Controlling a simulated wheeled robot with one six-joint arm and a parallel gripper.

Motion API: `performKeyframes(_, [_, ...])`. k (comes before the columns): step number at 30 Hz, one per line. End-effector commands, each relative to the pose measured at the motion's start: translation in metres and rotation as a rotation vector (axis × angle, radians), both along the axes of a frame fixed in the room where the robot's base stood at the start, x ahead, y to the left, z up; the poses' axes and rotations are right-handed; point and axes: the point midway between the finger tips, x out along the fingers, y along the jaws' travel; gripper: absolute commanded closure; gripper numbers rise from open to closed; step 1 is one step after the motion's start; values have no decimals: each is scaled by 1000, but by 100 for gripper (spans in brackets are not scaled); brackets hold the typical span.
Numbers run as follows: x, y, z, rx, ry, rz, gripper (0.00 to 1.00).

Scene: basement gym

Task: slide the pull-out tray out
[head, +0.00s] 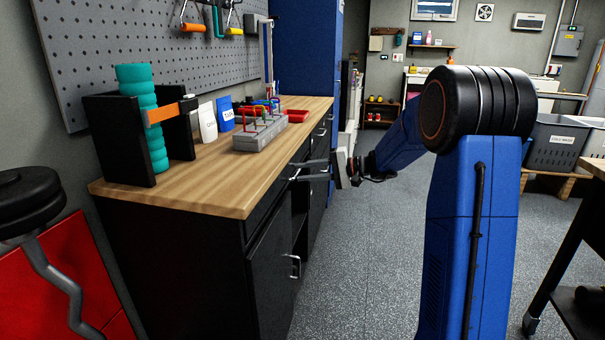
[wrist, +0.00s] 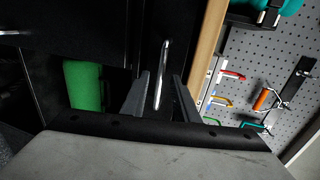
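The workbench has a black front under its wooden top. In the wrist view, a slim metal handle (wrist: 163,70) stands out from a narrow black front (wrist: 180,40) just under the worktop edge; this looks like the pull-out tray's front. My gripper (head: 293,171) is at the bench's front, just below the worktop edge. In the wrist view my gripper (wrist: 160,92) has its two fingers apart, one on each side of the handle, with gaps visible. The handle is hard to make out in the head view. The front looks flush with the bench; the tray's inside is hidden.
A cabinet door handle (head: 295,266) sits lower down. A green cylinder (wrist: 83,85) stands in an open compartment. Floor (head: 365,270) beside the bench is clear.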

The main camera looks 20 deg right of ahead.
Motion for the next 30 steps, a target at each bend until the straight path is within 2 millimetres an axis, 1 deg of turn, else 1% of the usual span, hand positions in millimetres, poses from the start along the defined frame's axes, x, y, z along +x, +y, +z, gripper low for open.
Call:
performKeyframes(1, [2, 3, -1, 0, 0, 0, 73])
performKeyframes(6, [5, 9, -2, 0, 0, 0, 73])
performKeyframes(13, [5, 9, -2, 0, 0, 0, 73])
performKeyframes(14, [5, 9, -2, 0, 0, 0, 78])
performKeyframes(15, [5, 9, -2, 0, 0, 0, 87])
performKeyframes(17, [5, 8, -2, 0, 0, 0, 100])
performKeyframes(25, [4, 6, -2, -1, 0, -1, 100])
performKeyframes(28, [0, -1, -2, 0, -1, -3, 100])
performKeyframes(30, [-4, -9, -2, 0, 0, -2, 100])
